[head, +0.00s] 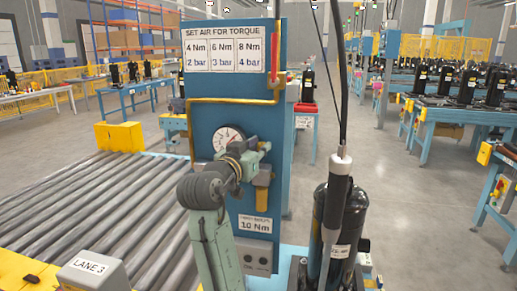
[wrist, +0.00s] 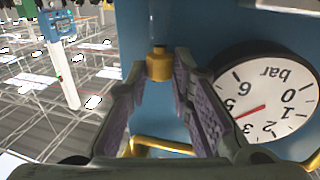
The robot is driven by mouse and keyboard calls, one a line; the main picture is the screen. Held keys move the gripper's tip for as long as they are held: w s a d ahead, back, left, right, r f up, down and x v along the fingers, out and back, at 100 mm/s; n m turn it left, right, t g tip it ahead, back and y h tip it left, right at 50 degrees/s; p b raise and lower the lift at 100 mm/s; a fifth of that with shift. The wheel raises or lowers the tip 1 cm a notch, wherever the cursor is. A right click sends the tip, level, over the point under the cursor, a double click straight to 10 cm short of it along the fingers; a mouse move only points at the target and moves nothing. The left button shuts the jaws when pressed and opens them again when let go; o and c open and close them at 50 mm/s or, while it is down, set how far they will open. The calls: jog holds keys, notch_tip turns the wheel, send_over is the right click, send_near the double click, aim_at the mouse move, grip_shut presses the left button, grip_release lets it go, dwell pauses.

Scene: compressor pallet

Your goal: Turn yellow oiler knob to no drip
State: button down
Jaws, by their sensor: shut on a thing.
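The yellow oiler knob (wrist: 159,66) shows in the wrist view as a small yellow cylinder with a dark top, in front of the blue panel. My gripper (wrist: 158,72) is shut on it, with the purple-grey finger pads on its left and right sides. In the head view my gripper (head: 262,148) is at the blue panel's right side, beside the gauge, and the knob cannot be made out there. I cannot read any drip mark or the knob's setting.
A round pressure gauge (head: 228,138) is close to my gripper; it appears upside down in the wrist view (wrist: 268,100). A yellow pipe (head: 190,120) runs along the blue panel (head: 210,112). A black compressor (head: 350,215) stands at right, and rollers (head: 110,200) lie left.

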jog(key=c, duration=1.4)
grip_release()
jog(key=shift+s+a, duration=0.4)
jog(key=shift+s, duration=0.1)
jog(key=shift+d+v, duration=0.1)
jog(key=shift+v, duration=1.6)
jog(key=shift+d+v, duration=0.15)
jog(key=shift+v, duration=1.5)
jog(key=shift+s, duration=0.15)
jog(key=shift+a, duration=0.15)
jog(key=shift+c, duration=0.2)
